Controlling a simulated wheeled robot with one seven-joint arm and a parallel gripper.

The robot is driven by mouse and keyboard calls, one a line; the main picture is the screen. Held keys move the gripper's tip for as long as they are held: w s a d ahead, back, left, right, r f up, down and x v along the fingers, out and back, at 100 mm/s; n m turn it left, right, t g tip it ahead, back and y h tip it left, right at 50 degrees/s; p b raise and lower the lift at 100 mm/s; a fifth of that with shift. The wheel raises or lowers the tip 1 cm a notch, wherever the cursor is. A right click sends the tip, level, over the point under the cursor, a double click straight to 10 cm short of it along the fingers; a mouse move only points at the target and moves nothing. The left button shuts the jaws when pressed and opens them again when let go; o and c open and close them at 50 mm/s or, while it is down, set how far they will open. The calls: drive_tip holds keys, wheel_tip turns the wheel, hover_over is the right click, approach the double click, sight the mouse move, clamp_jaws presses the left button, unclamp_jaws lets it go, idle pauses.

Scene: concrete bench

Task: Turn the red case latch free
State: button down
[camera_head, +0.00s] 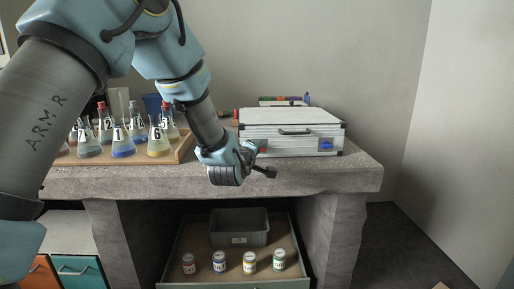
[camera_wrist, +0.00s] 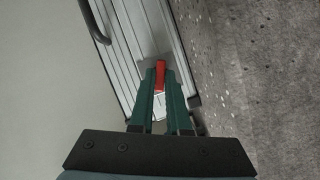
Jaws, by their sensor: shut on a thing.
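A silver case (camera_head: 290,133) with a dark handle stands on the concrete bench (camera_head: 330,173). My gripper (camera_head: 262,160) is at the lower left of the case's front in the head view. In the wrist view the red latch (camera_wrist: 161,74) shows between the green fingertips of my gripper (camera_wrist: 160,80), which are shut on it, with the case's ribbed side (camera_wrist: 135,40) beyond. The fingers hide part of the latch; only its upper part shows clearly. A blue latch (camera_head: 326,145) sits at the right end of the case's front, apart from my gripper.
A wooden tray (camera_head: 183,152) with several numbered flasks stands left on the bench. Below, an open drawer (camera_head: 200,240) holds a grey bin (camera_head: 239,239) and several small jars. Bare bench top lies right of the case.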

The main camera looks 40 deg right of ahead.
drive_tip(key=m+p, duration=0.1)
drive_tip(key=m+y+p, duration=0.1)
drive_tip(key=shift+s+r+m+y, duration=0.1)
drive_tip(key=shift+r+m+y, duration=0.2)
drive_tip(key=shift+m, duration=0.1)
drive_tip(key=m+p, duration=0.1)
drive_tip(key=m+y+p, duration=0.1)
drive_tip(key=p, duration=0.1)
drive_tip(key=shift+s+d+r+m+t+p, duration=0.1)
drive_tip(key=shift+d+r+m+t+p, duration=0.05)
drive_tip(key=shift+m+t+p, duration=0.15)
drive_tip(key=m+t+y+p, duration=0.1)
drive_tip(key=m+y+p, duration=0.1)
drive_tip(key=p, duration=0.3)
drive_tip(key=shift+d+m, duration=0.1)
drive_tip(key=shift+m, duration=0.3)
drive_tip(key=shift+m+y+p, duration=0.4)
drive_tip(key=shift+m+p, duration=0.1)
drive_tip(key=shift+p, duration=0.5)
drive_tip(key=shift+f+t, duration=0.2)
drive_tip(key=shift+t, duration=0.2)
drive_tip(key=c, duration=0.9)
unclamp_jaws()
